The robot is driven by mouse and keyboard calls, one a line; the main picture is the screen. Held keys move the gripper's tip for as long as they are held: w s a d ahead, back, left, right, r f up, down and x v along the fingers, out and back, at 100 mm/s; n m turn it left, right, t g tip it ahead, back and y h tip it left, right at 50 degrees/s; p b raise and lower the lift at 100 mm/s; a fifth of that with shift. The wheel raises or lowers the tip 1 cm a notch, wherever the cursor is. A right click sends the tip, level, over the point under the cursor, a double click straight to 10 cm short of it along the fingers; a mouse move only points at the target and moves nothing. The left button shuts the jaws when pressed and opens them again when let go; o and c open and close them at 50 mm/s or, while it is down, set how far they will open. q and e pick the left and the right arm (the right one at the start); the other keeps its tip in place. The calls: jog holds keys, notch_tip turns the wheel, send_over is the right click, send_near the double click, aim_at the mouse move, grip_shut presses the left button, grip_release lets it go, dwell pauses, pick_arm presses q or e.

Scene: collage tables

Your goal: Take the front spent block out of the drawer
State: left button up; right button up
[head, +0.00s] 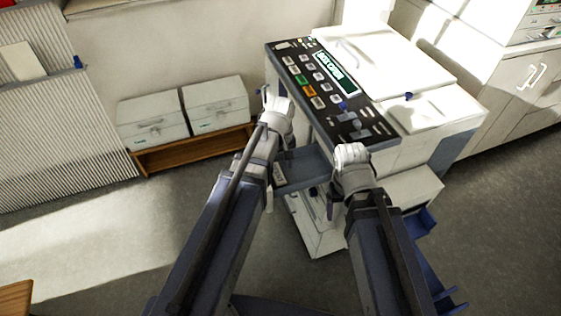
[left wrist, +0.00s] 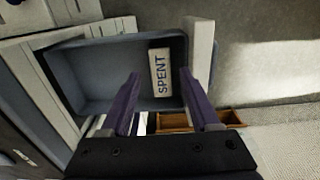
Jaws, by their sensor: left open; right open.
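A blue-grey drawer (head: 307,166) stands pulled out from the front of the copier. It also shows in the left wrist view (left wrist: 100,75), with a pale front panel (left wrist: 200,55). One white block marked SPENT (left wrist: 161,72) lies in it, close to that front panel. My left gripper (left wrist: 160,82) is open, its two purple fingers on either side of the block's line and apart from it in the picture; I cannot tell its height above it. In the head view my left gripper (head: 275,105) is left of the copier panel. My right gripper (head: 350,155) is at the copier's front; its fingers are hidden.
The copier (head: 345,100) with its black button panel fills the upper middle. Two white boxes (head: 152,118) sit on a low wooden shelf (head: 190,152) at the left. Blue trays (head: 420,222) stick out at the copier's lower right. The grey floor at left is clear.

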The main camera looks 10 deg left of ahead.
aim_at(281, 180)
dwell(0.3)
pick_arm(q)
notch_tip(281, 180, down, 8)
jog(key=b, duration=0.8)
jog(key=shift+r, duration=0.1)
grip_shut()
